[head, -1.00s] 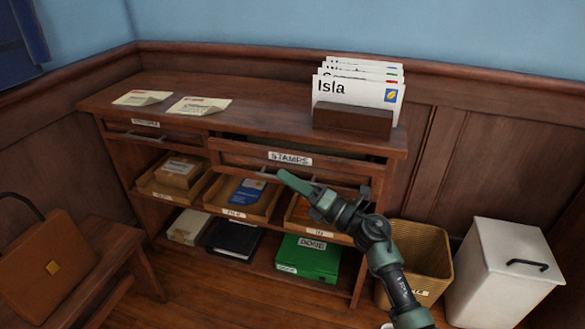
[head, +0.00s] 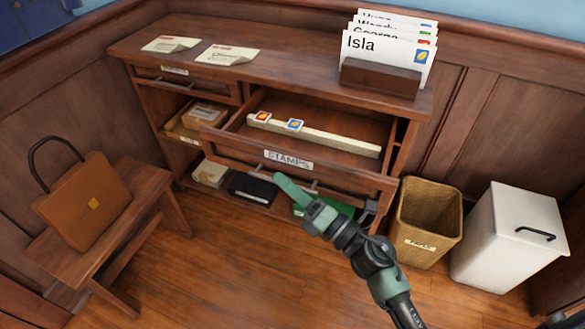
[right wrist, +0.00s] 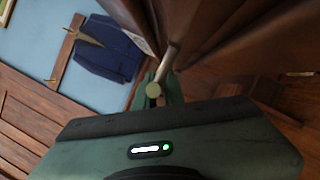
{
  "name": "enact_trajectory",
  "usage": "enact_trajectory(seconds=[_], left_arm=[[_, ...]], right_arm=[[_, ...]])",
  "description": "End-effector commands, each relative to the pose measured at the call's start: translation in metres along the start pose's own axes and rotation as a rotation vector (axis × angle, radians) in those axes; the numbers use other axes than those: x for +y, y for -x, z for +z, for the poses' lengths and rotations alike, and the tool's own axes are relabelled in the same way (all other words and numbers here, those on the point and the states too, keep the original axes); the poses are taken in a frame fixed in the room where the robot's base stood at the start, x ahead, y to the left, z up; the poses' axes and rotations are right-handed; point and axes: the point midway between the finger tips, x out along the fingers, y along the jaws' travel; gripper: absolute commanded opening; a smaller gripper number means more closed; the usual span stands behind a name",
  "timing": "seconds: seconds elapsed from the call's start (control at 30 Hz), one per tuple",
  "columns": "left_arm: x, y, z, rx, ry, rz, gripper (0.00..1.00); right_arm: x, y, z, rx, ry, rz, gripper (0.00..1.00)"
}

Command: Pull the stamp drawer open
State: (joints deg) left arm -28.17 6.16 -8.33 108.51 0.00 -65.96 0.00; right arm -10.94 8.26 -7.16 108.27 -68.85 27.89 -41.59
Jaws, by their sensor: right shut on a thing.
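The stamp drawer (head: 240,146), labelled STAMPS, stands well out of the wooden bookcase. Inside it lies a long pale strip (head: 335,141) with a red stamp (head: 262,117) and a blue-and-yellow stamp (head: 295,125) near its left end. My right gripper (head: 282,184) is at the drawer's front, just below the label, shut on the drawer handle (head: 312,187). In the right wrist view the handle (right wrist: 168,62) runs as a pale bar into the jaws, partly hidden by the gripper body. My left gripper is not in view.
Envelopes in a wooden holder (head: 380,78) and two paper slips stand on the bookcase top. A wicker bin (head: 425,222) and a white bin (head: 508,240) stand at right. A bench (head: 130,225) with a brown bag (head: 85,200) is at left. The floor between is clear.

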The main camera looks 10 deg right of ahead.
Motion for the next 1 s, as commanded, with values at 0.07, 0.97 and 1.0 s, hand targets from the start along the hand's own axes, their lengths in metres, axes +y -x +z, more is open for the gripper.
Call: enact_trajectory(seconds=[0.07, 0.97, 1.0], left_arm=[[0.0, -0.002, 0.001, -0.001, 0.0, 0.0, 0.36], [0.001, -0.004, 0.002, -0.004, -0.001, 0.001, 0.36], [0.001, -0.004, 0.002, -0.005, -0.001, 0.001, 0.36]], right_arm=[[0.001, 0.002, -0.004, 0.0, -0.001, -0.003, 0.0], [0.002, 0.011, -0.006, 0.0, -0.001, -0.003, 0.19], [0.001, 0.016, -0.006, 0.0, -0.002, -0.005, 0.19]])
